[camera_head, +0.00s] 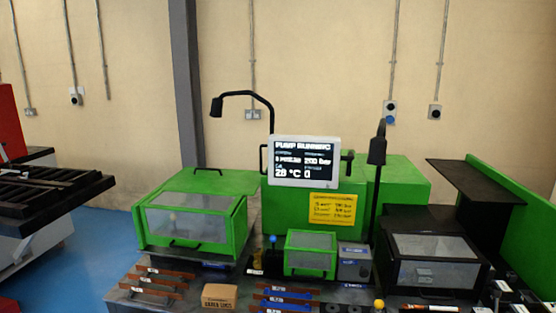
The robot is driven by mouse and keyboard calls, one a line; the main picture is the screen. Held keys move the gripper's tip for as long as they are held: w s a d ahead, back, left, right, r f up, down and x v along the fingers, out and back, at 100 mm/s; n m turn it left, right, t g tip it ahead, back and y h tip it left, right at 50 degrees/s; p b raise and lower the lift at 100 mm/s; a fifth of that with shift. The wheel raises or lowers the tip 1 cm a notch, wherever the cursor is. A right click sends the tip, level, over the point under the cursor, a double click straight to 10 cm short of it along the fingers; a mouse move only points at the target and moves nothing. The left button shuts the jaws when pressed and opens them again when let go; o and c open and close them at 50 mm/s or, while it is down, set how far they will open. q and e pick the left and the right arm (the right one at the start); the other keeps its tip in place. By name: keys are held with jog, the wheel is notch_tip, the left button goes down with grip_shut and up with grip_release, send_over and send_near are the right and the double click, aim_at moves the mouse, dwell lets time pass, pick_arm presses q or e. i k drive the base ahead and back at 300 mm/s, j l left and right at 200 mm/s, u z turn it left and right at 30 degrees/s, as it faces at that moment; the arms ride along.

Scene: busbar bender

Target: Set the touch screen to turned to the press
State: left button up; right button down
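The touch screen (303,164) is a white-framed panel with a dark display, at the middle of the camera_head view. It reads "PUMP RUNNING", "200 bar" and "28 °C", and its face points roughly toward me. Dark handles stick out at its left and right sides. It stands in front of the upper part of a green machine body (284,205). Neither of my grippers shows in this view.
A green box with a clear window (192,220) stands left, a small green windowed box (311,254) at centre, and a black windowed box (433,262) right. Two black gooseneck lamps (243,94) (377,150) flank the screen. A cardboard box (220,297) and copper bars lie in front.

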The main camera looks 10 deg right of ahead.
aim_at(294, 161)
jog(key=i+j+z, duration=0.2)
jog(key=j, duration=0.2)
jog(key=i+j+z, duration=0.2)
jog(key=j, duration=0.25)
jog(key=i+j+z, duration=0.1)
jog(key=j+z, duration=0.15)
jog(key=j, duration=0.15)
jog(key=i+j+z, duration=0.2)
jog(key=j, duration=0.3)
jog(key=j+z, duration=0.2)
jog(key=j, duration=0.25)
